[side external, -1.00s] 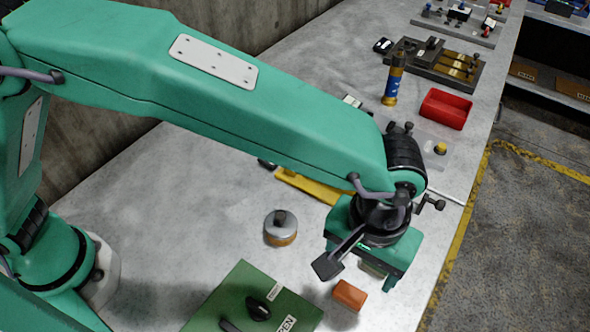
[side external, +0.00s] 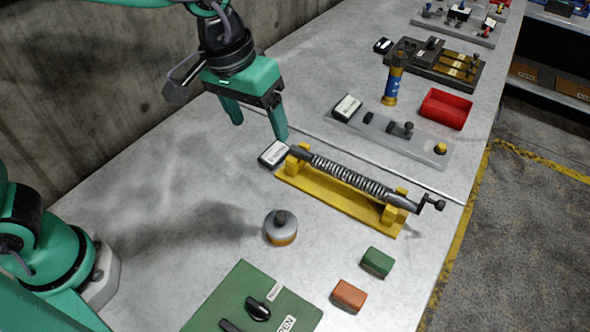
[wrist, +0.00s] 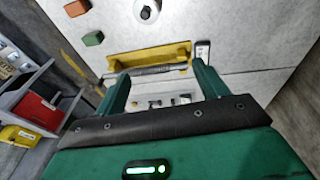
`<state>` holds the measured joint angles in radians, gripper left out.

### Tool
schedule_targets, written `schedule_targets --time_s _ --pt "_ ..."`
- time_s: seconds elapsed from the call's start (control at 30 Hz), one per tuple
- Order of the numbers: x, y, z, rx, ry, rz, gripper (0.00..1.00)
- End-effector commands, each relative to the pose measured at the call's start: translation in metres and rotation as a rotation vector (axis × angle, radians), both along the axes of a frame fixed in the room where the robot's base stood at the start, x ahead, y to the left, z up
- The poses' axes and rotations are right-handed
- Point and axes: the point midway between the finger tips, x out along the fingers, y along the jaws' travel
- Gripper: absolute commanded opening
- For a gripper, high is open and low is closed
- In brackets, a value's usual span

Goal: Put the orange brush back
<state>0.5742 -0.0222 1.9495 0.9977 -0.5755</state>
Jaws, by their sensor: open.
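A small orange block (side external: 349,295), the likeliest orange brush, lies on the table near the front edge; no bristles can be made out. It also shows at the top of the wrist view (wrist: 77,7). A green block (side external: 377,262) of similar size lies close behind it. My gripper (side external: 259,130) is open and empty, raised above the table at the upper left, well away from both blocks. Its two fingers also show in the wrist view (wrist: 160,72), apart with nothing held between them.
A yellow stand (side external: 330,205) with a spring-wrapped rod and crank lies across the middle. A round knobbed pot (side external: 281,228) and a green panel (side external: 250,298) are nearer. A red tray (side external: 446,108) and a blue-yellow bottle (side external: 393,85) stand farther back. The left table is clear.

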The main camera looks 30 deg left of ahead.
Motion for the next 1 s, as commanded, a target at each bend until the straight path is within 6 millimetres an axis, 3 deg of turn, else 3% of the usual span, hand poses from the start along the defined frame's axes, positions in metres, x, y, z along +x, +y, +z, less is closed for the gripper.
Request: schedule_targets --time_s 0.03,0.2,0.6,0.8,1.0 --pt "-0.002 0.019 0.006 -0.004 -0.020 0.009 0.72" --pt "-0.015 0.072 0.018 -0.003 -0.082 0.012 0.72" --pt "-0.067 0.172 0.021 0.048 -0.229 0.025 0.72" --pt "-0.093 0.201 0.013 0.090 -0.284 0.029 0.72" --pt "-0.105 0.213 0.007 0.112 -0.309 0.029 0.72"
